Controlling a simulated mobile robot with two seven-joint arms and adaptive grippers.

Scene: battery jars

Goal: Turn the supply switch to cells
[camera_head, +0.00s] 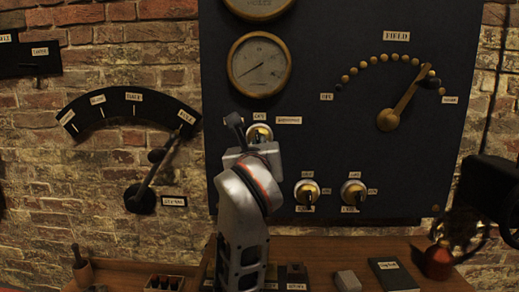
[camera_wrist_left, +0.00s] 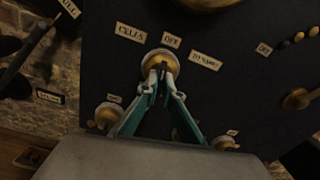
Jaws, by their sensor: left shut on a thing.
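The supply switch (camera_head: 262,130) is a round brass knob on the dark panel, below the round gauge. In the left wrist view the switch (camera_wrist_left: 157,58) has a CELLS label (camera_wrist_left: 131,33) at upper left, an OFF label (camera_wrist_left: 172,41) above and a DYNAMO label (camera_wrist_left: 205,61) at right. My left gripper (camera_wrist_left: 160,78) is shut on the switch's small handle, its fingertips on the knob's front. In the head view my left gripper (camera_head: 250,143) covers the knob's lower left and the CELLS label. Which label the handle points to cannot be told.
Two smaller knobs (camera_head: 307,192) (camera_head: 353,193) sit below right. A brass FIELD lever (camera_head: 405,97) is at right, a lever with a curved scale (camera_head: 153,178) at left. The wooden bench (camera_head: 325,250) below holds small blocks. A dark shape at the right edge may be my right gripper (camera_head: 490,190).

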